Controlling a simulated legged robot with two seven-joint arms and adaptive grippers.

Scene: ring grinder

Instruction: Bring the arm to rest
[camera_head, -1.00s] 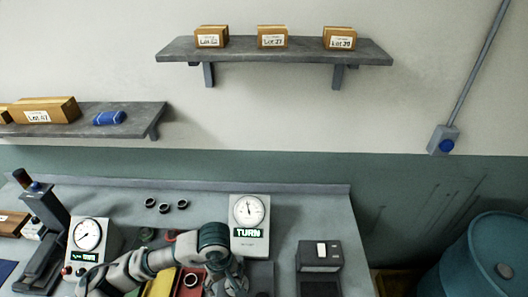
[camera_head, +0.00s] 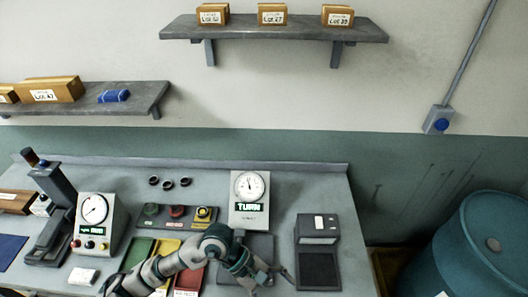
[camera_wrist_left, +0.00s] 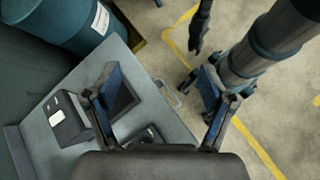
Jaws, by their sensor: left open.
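My left arm comes in from the bottom left of the head view and bends over the front of the bench (camera_head: 330,190). My left gripper (camera_head: 272,274) is small there, above the bench between the coloured trays and a dark boxy device (camera_head: 317,232). In the left wrist view the left gripper (camera_wrist_left: 160,85) has its two blue-tipped fingers wide apart with nothing between them. It points past the bench edge toward the floor.
A dial unit reading TURN (camera_head: 248,200) stands behind the arm. A second dial unit (camera_head: 95,222) and a dark upright stand (camera_head: 50,210) are at the left. Several dark rings (camera_head: 168,184) lie at the back. A blue barrel (camera_head: 490,245) is right of the bench.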

